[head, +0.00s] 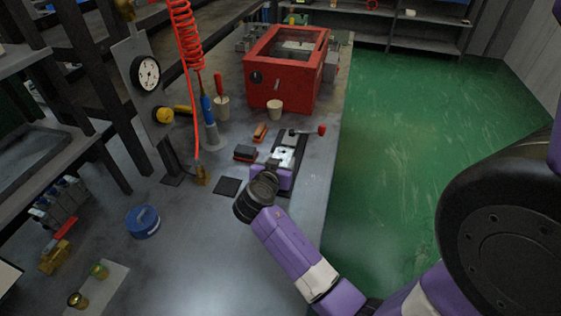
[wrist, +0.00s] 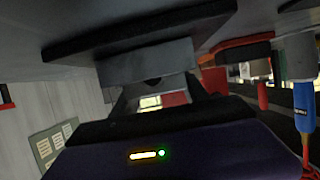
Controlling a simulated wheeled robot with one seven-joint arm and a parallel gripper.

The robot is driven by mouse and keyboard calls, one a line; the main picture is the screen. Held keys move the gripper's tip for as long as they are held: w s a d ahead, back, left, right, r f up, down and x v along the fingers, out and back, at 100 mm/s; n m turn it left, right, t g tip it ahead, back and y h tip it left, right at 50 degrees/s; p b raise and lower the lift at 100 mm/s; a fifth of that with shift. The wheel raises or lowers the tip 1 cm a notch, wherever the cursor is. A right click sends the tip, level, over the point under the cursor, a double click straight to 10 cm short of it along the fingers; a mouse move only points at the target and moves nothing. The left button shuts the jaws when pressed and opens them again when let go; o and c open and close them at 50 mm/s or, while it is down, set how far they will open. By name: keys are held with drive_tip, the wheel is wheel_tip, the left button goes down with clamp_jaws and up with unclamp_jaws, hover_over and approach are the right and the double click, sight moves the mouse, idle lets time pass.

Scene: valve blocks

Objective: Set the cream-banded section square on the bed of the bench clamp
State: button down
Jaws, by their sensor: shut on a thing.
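My gripper (head: 284,172) is at the near end of the bench clamp (head: 292,138), which has a dark base and a red-knobbed lever. A pale grey block with dark holes (head: 283,156) shows just beyond the gripper, over the clamp. I take it as the cream-banded section, though I cannot make out a cream band. In the wrist view, the fingers (wrist: 165,100) are shut on a grey block (wrist: 120,72), close against a dark slab (wrist: 110,38) that looks like the clamp's base. Whether the block touches the bed or sits square cannot be told.
A dark block with a red band (head: 246,153) and an orange-topped block (head: 260,132) lie left of the clamp. A dark square pad (head: 227,186) lies nearer. A red machine (head: 285,75) stands behind.

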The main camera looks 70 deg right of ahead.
drive_tip(key=c, duration=0.6)
unclamp_jaws()
drive_tip(key=shift+f, duration=0.1)
drive_tip(key=shift+r, duration=0.2)
drive_tip(key=b+v, duration=0.1)
drive_tip(key=v, duration=1.1)
drive_tip(key=shift+f, duration=0.15)
